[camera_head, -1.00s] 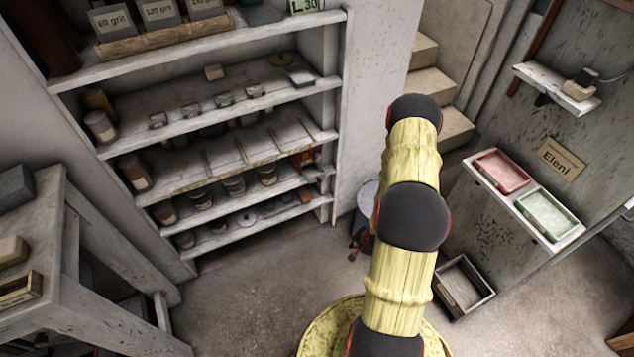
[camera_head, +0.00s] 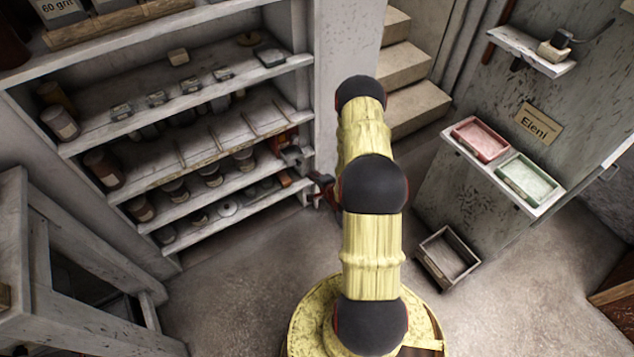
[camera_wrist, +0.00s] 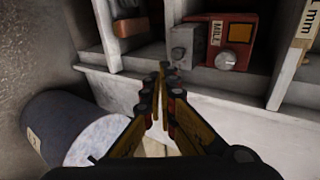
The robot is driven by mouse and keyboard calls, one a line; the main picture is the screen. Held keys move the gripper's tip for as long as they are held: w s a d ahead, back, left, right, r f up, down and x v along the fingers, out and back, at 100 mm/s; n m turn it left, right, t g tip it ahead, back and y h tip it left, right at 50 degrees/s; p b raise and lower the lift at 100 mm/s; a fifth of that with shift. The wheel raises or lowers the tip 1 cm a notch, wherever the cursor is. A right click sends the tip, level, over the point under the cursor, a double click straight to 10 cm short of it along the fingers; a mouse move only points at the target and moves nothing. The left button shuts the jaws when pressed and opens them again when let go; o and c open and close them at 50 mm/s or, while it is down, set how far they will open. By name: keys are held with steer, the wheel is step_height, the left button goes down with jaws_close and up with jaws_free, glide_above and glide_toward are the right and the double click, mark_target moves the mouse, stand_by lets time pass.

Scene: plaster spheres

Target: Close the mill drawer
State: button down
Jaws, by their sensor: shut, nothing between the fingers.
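In the wrist view, a red mill (camera_wrist: 234,42) with a label reading "MILL" and a pale orange square on its front stands in a shelf compartment. A grey box-like part (camera_wrist: 184,45) juts out at its left; I cannot tell surely whether this is its drawer. My gripper (camera_wrist: 163,70) is shut and empty, its fingertips just below and left of the grey part, apparently close to the shelf edge. Contact cannot be told. In the head view, the mill (camera_head: 283,141) is small at the shelf's right end, with my gripper (camera_head: 322,186) just right of it.
Shelf boards and upright dividers (camera_wrist: 107,30) frame the mill. In the head view, an open grey tray (camera_head: 447,257) lies by the right cabinet. Open floor (camera_head: 235,280) lies before the shelves.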

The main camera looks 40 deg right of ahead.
steer(key=w+d+f+b, duration=0.1)
steer(key=w+d+b, duration=0.1)
steer(key=w, duration=0.4)
steer(key=shift+f, duration=0.3)
